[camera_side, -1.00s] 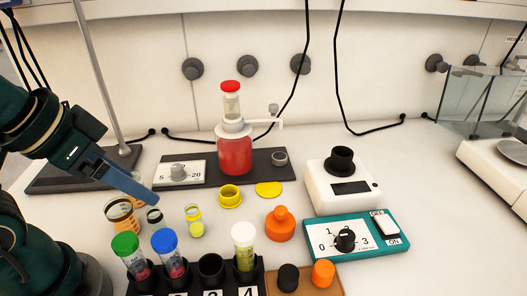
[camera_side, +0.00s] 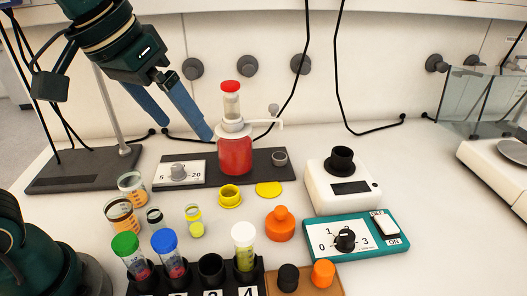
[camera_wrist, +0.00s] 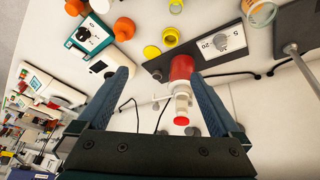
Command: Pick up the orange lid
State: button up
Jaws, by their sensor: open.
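An orange knobbed piece (camera_side: 280,226) stands on the white bench, right of the yellow parts. It appears upper left in the wrist view (camera_wrist: 124,28). A smaller orange cap (camera_side: 323,273) sits on a brown board at the front, beside a black cap (camera_side: 288,277). I cannot tell which of the two orange pieces is the lid. My gripper (camera_side: 188,130) is open and empty, raised in the air at the left, behind and well away from both. In the wrist view, my gripper (camera_wrist: 154,75) has its fingers spread, with nothing between the tips.
A red bottle with a dispenser top (camera_side: 235,155) stands near my fingers. A yellow ring (camera_side: 230,197) and yellow disc (camera_side: 269,189) lie on the bench. A tube rack (camera_side: 211,286) is in front, a teal dial box (camera_side: 357,237) at right, and a metal stand (camera_side: 82,168) at left.

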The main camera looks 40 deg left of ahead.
jog(key=w+d+f+g, duration=0.1)
jog(key=w+d+f, duration=0.15)
jog(key=w, duration=0.35)
jog(key=m+g, duration=0.1)
jog(key=g, duration=0.2)
send_over(281, 209)
jog(key=a, duration=0.2)
notch_tip(281, 209, down, 8)
jog(key=shift+m+g, duration=0.4)
jog(key=f, duration=0.2)
jog(key=d+f, duration=0.1)
jog(key=f, duration=0.1)
jog(key=d+f, duration=0.1)
jog(key=f, duration=0.1)
jog(key=shift+f, duration=2.35)
jog(key=c, duration=1.3)
jog(key=shift+r, duration=0.15)
